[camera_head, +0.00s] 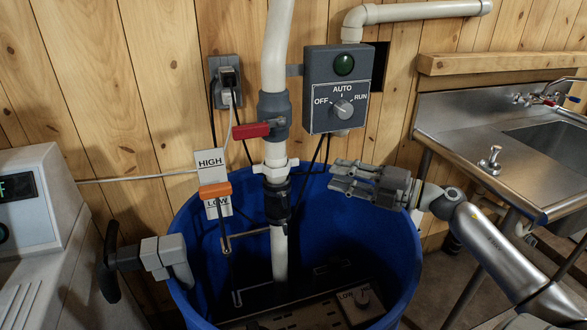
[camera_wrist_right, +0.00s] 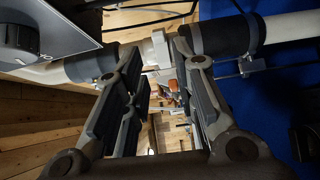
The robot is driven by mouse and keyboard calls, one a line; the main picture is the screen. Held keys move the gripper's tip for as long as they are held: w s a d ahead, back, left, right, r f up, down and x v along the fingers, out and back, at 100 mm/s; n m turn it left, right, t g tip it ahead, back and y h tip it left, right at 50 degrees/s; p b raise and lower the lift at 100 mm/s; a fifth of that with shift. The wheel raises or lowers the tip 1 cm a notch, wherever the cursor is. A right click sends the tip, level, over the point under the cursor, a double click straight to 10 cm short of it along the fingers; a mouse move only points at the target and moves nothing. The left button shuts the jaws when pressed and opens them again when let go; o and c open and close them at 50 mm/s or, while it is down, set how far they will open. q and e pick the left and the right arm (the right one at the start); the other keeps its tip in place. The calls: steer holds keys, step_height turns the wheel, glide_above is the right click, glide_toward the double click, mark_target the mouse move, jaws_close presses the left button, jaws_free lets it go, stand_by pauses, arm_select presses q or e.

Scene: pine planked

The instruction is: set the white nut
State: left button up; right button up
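The white nut (camera_head: 275,168) sits around the upright white pipe, just above a black clamped coupling (camera_head: 277,200) in the head view. In the right wrist view the nut (camera_wrist_right: 160,48) shows beyond the fingertips, roughly between them. My right gripper (camera_head: 335,178) comes in from the right, level with or slightly below the nut and apart from it. Its two fingers are spread with nothing between them; the open fingers also show in the right wrist view (camera_wrist_right: 157,70). I cannot make out my left gripper in either view.
A grey valve with a red handle (camera_head: 251,131) is above the nut. A HIGH/LOW board with an orange marker (camera_head: 215,189) stands left of it. A control box (camera_head: 337,88) hangs above right. The blue barrel (camera_head: 400,245) surrounds the lower pipe. A steel sink (camera_head: 480,130) is at right.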

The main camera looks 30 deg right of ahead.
mark_target(297, 163)
steer(key=x, duration=0.5)
steer(key=p+x, duration=0.1)
steer(key=x, duration=0.1)
steer(key=shift+w+a+r, duration=0.1)
steer(key=shift+w+r, duration=0.15)
steer(key=shift+x, duration=1.15)
steer(key=shift+f, duration=0.15)
steer(key=shift+c, duration=0.4)
jaws_close()
